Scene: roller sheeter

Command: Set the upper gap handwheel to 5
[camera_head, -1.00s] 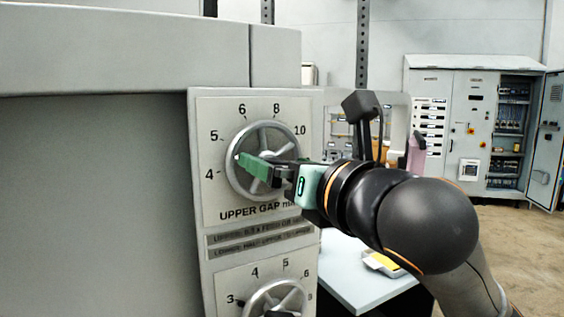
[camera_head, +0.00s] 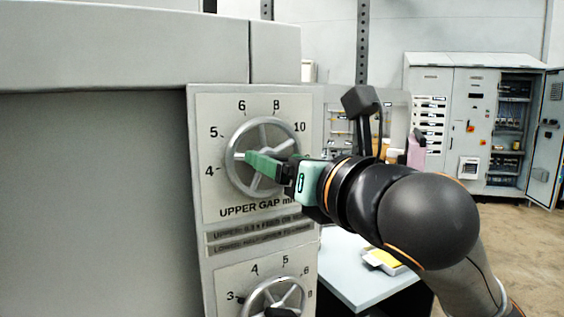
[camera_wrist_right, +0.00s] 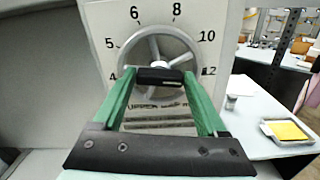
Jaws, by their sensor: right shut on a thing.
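The upper gap handwheel (camera_head: 262,123) is a grey spoked wheel on a pale dial plate (camera_head: 216,204) with numbers from 4 upward around it. A pale mark at its left rim lies between 4 and 5 in the head view. The fingers hide part of the rim and hub. My left gripper is not in view.
A second, lower handwheel (camera_head: 272,290) sits just below, partly cut off. A table (camera_head: 350,275) with a yellow-topped tray (camera_head: 384,260) stands right of the panel. An open electrical cabinet (camera_head: 450,130) is at the back right.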

